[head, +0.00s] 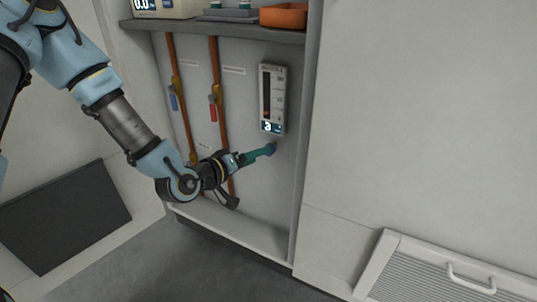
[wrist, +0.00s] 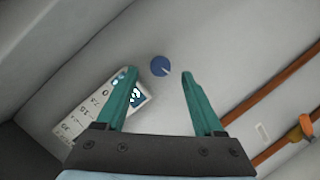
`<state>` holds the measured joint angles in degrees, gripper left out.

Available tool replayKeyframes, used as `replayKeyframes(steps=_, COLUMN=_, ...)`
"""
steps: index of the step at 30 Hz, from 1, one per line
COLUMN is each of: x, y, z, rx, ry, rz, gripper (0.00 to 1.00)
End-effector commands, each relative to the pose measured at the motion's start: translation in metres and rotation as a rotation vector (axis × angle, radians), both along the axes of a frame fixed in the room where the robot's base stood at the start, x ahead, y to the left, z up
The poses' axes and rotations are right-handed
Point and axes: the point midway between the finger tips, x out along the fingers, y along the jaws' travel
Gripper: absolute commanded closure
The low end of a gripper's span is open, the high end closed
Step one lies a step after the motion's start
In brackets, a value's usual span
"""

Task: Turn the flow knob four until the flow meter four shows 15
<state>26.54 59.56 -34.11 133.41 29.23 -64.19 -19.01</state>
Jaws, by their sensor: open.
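A round blue flow knob (wrist: 160,66) with a pale pointer line sits on the panel, between and just beyond my gripper's fingertips in the wrist view. In the head view the knob (head: 273,146) is below the flow meter (head: 272,98), a white upright unit with a scale and a small blue display. The display seems to read about 3, but it is too small to be sure. The meter also shows in the wrist view (wrist: 88,112), partly hidden by the left finger. My gripper (wrist: 159,73) has teal fingers, open and apart from the knob. It also shows in the head view (head: 268,150).
Two copper pipes with a blue-handled valve (head: 174,98) and a red-handled valve (head: 213,108) run left of the meter. A shelf (head: 222,33) with an orange tray (head: 284,15) is above. The cabinet's right wall (head: 305,120) stands close to the knob.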

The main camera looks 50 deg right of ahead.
Motion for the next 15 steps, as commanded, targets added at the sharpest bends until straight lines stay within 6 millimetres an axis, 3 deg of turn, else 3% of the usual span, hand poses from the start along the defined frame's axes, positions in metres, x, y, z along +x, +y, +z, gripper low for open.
replayKeyframes(steps=6, x=0.002, y=-0.037, z=-0.011, rx=-0.001, ry=-0.001, rz=0.000, gripper=0.30)
replayKeyframes(steps=15, x=0.003, y=-0.058, z=-0.016, rx=0.000, ry=0.000, rz=0.001, gripper=0.30)
